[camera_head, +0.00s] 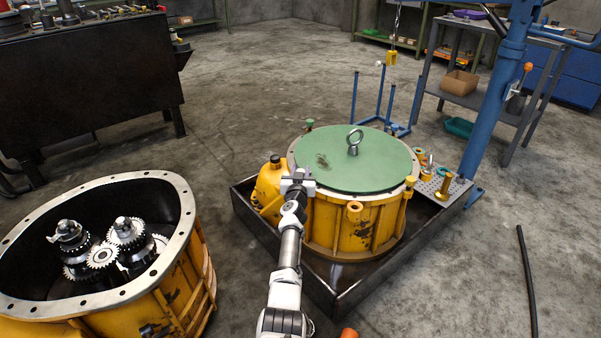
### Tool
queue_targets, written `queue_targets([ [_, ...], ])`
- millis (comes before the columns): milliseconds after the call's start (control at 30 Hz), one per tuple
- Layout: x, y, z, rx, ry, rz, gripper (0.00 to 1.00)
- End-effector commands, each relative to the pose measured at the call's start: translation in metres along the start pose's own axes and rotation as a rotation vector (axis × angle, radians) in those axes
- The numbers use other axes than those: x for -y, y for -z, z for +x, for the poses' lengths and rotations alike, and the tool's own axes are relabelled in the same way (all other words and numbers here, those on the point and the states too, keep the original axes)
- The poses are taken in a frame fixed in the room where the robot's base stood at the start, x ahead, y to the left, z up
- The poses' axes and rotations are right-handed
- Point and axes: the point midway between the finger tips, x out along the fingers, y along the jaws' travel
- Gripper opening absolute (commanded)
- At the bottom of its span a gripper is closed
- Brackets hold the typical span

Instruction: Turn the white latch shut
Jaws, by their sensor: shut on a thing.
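My gripper (298,177) is at the left front edge of the round green lid (365,165), on the yellow housing (345,222). It is shut on a small part there, which I take to be the white latch. The gripper covers most of that part, so its shape and angle cannot be made out. The lid lies flat on the housing and has a metal eye ring standing near its middle. My arm reaches up to the housing from the bottom of the picture.
The housing stands in a dark tray (331,297). An open yellow casing (178,297) with gears is at the left. A small perforated plate (437,184) with parts is at the tray's right corner. A blue crane post (493,105) stands behind. A black rod (526,280) lies on the floor.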

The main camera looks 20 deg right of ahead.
Motion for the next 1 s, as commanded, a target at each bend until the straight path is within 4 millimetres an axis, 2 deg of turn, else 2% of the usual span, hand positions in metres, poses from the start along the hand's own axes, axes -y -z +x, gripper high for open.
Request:
queue_targets([
  [267, 0.001, 0.001, 0.0, 0.0, 0.001, 0.0, 0.08],
  [300, 0.001, 0.001, 0.0, 0.0, 0.001, 0.0, 0.34],
  [433, 0.001, 0.001, 0.0, 0.0, 0.001, 0.0, 0.51],
  [767, 0.0, 0.001, -0.001, 0.0, 0.0, 0.0, 0.51],
  [1000, 0.0, 0.005, -0.021, 0.002, 0.0, -0.001, 0.51],
])
